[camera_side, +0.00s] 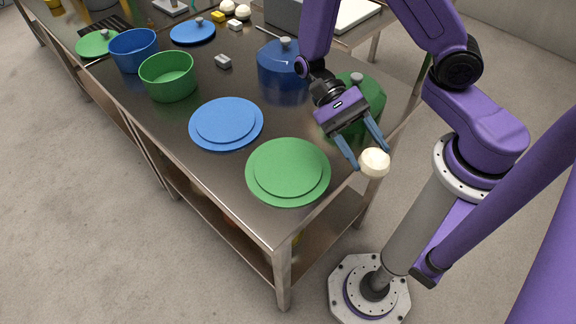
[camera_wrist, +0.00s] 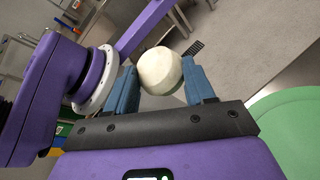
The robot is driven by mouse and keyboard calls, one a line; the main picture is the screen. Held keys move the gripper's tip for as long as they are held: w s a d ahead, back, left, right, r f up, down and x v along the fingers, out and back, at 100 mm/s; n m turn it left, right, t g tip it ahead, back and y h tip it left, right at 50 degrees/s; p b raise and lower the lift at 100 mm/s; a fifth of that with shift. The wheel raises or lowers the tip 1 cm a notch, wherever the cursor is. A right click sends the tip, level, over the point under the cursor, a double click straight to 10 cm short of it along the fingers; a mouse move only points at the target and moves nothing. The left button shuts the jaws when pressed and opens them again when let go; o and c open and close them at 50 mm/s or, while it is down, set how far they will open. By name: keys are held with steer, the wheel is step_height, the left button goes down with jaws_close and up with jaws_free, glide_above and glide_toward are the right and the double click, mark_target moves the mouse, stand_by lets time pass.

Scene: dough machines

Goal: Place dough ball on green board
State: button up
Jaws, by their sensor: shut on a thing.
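The dough ball (camera_side: 375,162) is pale and round. My gripper (camera_side: 368,160) is shut on it and holds it in the air near the table's right edge, to the right of the green board in the side view. In the wrist view the dough ball (camera_wrist: 161,71) sits between the two blue fingers of my gripper (camera_wrist: 163,85). The green board (camera_side: 260,187) is a round disc with a raised middle at the table's near corner. Its edge also shows at the right of the wrist view (camera_wrist: 290,115).
A blue board (camera_side: 227,123) lies beyond the green board. A green pot (camera_side: 168,77), a blue pot (camera_side: 134,50), a lidded blue pot (camera_side: 285,64) and a lidded green pot (camera_side: 372,98) stand on the metal table. The lidded green pot is close behind my gripper.

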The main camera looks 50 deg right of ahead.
steer(key=w+a+f+m+t+y, duration=0.1)
steer(key=w+a+m+t+y, duration=0.1)
steer(key=w+m+t+y, duration=0.4)
steer(key=w+a+m+t+y, duration=0.2)
steer(key=w+m+t+y, duration=0.25)
steer(key=w+m, duration=0.3)
steer(key=shift+n+t, duration=0.25)
steer(key=shift+n, duration=0.1)
steer(key=shift+w+d+f, duration=0.1)
steer(key=shift+w+f, duration=0.05)
steer(key=shift+f, duration=1.1)
steer(key=shift+w+d+f, duration=0.1)
steer(key=shift+w+f, duration=0.05)
steer(key=shift+f, duration=1.05)
steer(key=shift+w+d+f, duration=0.1)
steer(key=shift+w+f, duration=0.05)
steer(key=shift+f, duration=1.1)
steer(key=shift+a, duration=0.1)
steer(key=o, duration=0.8)
steer(key=shift+f, duration=0.15)
